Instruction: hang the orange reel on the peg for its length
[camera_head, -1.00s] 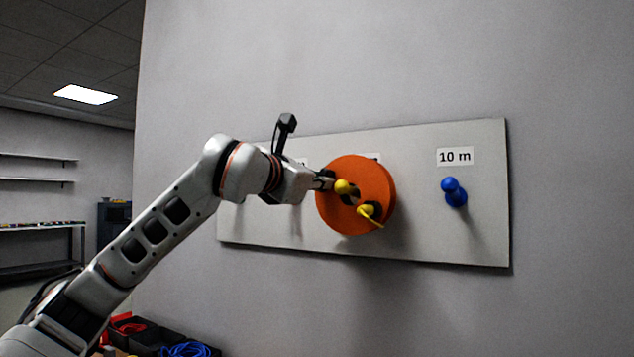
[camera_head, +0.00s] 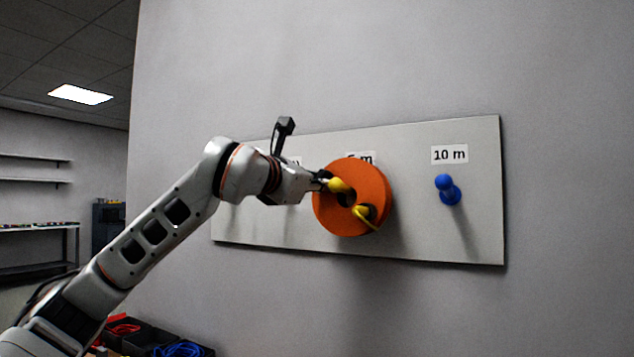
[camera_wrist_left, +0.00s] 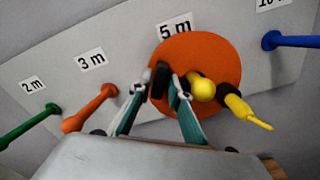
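The orange reel (camera_head: 376,183) is a thick disc in front of the grey peg board, just below the 5 m label (camera_head: 361,158). A yellow peg (camera_head: 338,185) sticks out through its middle hole; its round end shows in the left wrist view (camera_wrist_left: 203,88). A yellow plug with a cable end (camera_head: 365,214) hangs from the reel's front, lower right of the hole. My left gripper (camera_wrist_left: 173,82) is at the reel's left side, its fingers closed on the reel between rim and hole; the exact contact is partly hidden. My right gripper is out of view.
The board (camera_head: 478,225) also carries a blue peg (camera_head: 447,189) under the 10 m label (camera_head: 450,154). In the left wrist view, an orange peg (camera_wrist_left: 90,108) is at 3 m and a green peg (camera_wrist_left: 28,128) at 2 m. Bins with red and blue cables stand lower left.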

